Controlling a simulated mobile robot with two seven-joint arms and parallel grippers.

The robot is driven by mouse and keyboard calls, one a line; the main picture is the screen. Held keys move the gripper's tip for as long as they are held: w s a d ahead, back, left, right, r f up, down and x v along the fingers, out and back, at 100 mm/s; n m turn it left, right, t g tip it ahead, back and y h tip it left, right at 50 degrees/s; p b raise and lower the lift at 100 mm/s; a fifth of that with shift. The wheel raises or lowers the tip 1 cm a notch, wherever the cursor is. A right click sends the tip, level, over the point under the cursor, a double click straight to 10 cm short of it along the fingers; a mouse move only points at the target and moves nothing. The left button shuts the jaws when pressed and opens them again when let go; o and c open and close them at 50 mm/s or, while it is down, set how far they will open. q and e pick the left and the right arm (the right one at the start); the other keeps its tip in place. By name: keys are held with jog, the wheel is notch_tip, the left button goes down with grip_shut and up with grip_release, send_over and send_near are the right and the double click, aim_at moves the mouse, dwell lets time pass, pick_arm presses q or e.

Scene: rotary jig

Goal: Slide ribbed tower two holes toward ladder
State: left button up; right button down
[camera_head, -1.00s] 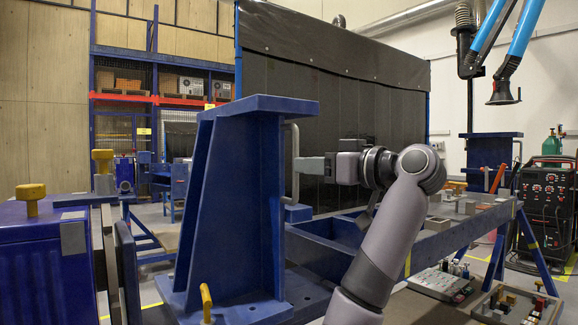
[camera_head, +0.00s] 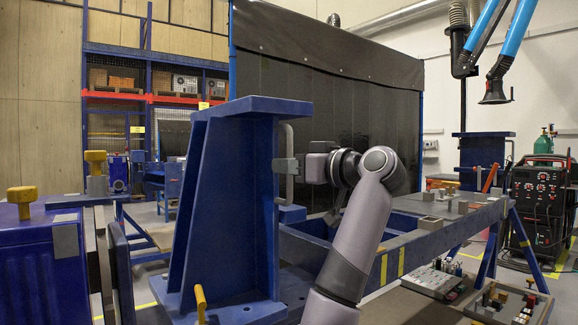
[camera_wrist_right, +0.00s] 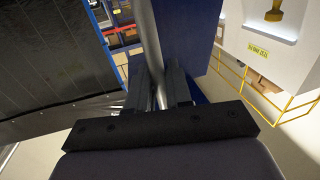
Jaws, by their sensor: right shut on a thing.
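The blue ribbed tower (camera_head: 228,205) stands upright on its foot plate on the blue frame, left of centre in the head view. A grey bar handle (camera_head: 287,160) is fixed to its right side. My right gripper (camera_head: 284,166) reaches in from the right and is shut on this handle. In the right wrist view the handle (camera_wrist_right: 152,45) runs up between the two dark fingers (camera_wrist_right: 160,92). A yellow-topped pin (camera_head: 201,300) sits at the tower's foot. My left gripper is not in view. I cannot make out the ladder.
A long blue frame (camera_head: 400,250) with several small grey blocks extends to the right. A blue box with a yellow knob (camera_head: 30,250) stands at the left. A tray of small parts (camera_head: 508,302) and a control panel (camera_head: 437,280) lie at the lower right.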

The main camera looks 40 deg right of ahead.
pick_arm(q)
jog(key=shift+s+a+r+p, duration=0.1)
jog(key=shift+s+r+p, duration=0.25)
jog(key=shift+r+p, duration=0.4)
pick_arm(e)
jog(key=s+d, duration=0.1)
jog(key=d, duration=0.9)
jog(key=c, duration=1.2)
grip_release()
jog(key=shift+s, duration=0.1)
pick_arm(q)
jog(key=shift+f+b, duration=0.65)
pick_arm(e)
jog(key=s, duration=0.7)
jog(key=shift+d, duration=0.25)
jog(key=shift+s, duration=0.1)
